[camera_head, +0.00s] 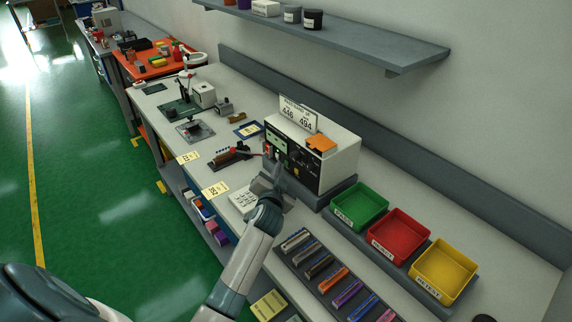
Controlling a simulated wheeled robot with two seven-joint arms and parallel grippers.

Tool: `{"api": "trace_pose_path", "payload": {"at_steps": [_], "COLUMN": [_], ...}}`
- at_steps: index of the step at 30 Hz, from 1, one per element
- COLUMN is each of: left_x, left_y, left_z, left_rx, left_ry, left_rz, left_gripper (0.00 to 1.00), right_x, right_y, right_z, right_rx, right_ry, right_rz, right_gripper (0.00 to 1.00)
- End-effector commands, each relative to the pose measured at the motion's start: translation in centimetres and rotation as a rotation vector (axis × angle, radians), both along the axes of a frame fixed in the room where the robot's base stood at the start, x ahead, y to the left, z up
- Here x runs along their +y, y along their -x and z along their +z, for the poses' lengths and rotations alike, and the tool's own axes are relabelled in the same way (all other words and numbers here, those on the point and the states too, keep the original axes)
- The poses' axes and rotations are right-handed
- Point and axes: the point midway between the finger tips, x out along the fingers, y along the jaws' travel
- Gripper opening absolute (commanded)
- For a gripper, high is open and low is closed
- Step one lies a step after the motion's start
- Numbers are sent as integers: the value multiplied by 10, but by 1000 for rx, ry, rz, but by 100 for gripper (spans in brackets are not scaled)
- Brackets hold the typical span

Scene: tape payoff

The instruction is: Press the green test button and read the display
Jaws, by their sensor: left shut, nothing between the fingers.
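The tester (340,168) is a white box with a dark front panel on the bench. A small greenish display (277,142) shows on the panel's left part; its reading is too small to make out. A card (297,113) on top reads "446" and "494". My left gripper (279,165) is shut and empty, with its fingertips close to the lower left of the panel. I cannot tell whether they touch it. The green test button cannot be made out clearly near the fingertips. My right gripper is not in view.
Green (342,221), red (374,244) and yellow (420,281) trays stand right of the tester. A dark rack (293,262) of coloured pieces lies in front. An orange object (321,143) lies on the tester. A shelf (350,45) hangs above.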

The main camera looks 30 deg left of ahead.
Motion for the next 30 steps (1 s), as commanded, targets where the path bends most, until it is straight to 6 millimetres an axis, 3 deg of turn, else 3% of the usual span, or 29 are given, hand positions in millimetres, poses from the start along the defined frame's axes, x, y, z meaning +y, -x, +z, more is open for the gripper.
{"api": "trace_pose_path", "payload": {"at_steps": [30], "left_x": [-3], "left_y": [-6], "left_z": [-1], "left_rx": [1], "left_ry": [1], "left_rz": [0], "left_gripper": [0], "right_x": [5], "right_y": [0], "right_z": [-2], "right_rx": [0], "right_ry": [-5], "right_rz": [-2], "right_gripper": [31]}}
